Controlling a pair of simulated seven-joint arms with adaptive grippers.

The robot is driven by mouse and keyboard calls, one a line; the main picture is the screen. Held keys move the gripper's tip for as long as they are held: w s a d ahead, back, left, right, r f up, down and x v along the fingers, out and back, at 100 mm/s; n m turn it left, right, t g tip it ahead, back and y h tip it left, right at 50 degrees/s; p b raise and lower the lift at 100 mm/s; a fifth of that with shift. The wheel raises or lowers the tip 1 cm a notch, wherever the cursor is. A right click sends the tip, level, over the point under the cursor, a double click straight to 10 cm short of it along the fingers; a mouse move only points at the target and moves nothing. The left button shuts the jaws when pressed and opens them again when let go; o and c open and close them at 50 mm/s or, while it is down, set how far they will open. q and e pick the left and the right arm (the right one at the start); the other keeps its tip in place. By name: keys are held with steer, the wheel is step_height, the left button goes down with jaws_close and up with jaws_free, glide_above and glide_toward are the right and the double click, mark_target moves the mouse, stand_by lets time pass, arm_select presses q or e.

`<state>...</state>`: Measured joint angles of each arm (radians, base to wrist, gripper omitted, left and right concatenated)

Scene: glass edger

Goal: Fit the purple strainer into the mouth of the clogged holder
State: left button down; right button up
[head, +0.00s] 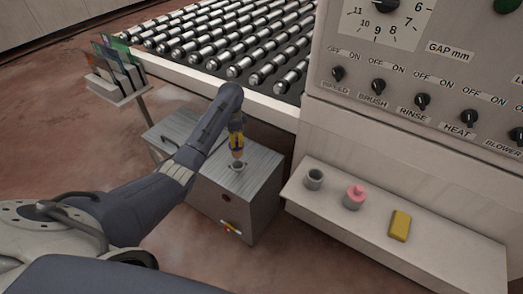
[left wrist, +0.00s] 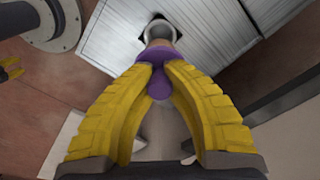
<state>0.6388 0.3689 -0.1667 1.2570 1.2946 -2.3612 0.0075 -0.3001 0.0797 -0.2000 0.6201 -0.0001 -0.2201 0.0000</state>
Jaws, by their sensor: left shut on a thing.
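My left gripper (head: 237,146) reaches down over a metal box and is shut on the purple strainer. In the left wrist view, the yellow fingers (left wrist: 158,85) pinch the strainer's round purple knob (left wrist: 159,86), with its wider purple part (left wrist: 146,52) beyond them. A grey round holder (head: 238,166) is set in the box top right below the fingers. Its rim (left wrist: 156,29) shows just past the strainer in the wrist view. The strainer overlaps the holder's mouth there; I cannot tell whether it is seated or just above.
The metal box (head: 262,172) stands below a roller conveyor (head: 200,45). On a pale shelf (head: 450,255) at right are an empty-looking grey holder (head: 313,179), one with a pink top (head: 354,195) and a yellow block (head: 400,225). A rack of panes (head: 118,85) stands at left.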

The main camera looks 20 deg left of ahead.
arm_select(q)
steer(key=w+d+r+n, duration=0.1)
steer(key=d+r+n, duration=0.3)
steer(key=d+r, duration=0.5)
steer(key=d+r+n, duration=0.4)
steer(key=d+r, duration=0.2)
steer(key=d, duration=0.6)
steer(key=s+d+r+n, duration=0.2)
steer(key=s, duration=1.7)
steer(key=w+d+f+m, duration=0.2)
steer(key=w+d+m, duration=0.3)
steer(key=w+m, duration=0.3)
steer(key=w+d+f+m, duration=0.1)
steer(key=w+d+m, duration=0.5)
steer(key=w+m, duration=0.2)
steer(key=m, duration=0.2)
steer(key=shift+w+d+f+m, duration=0.2)
steer(key=shift+f+m, duration=0.1)
steer(key=shift+f, duration=0.1)
steer(key=shift+a, duration=0.1)
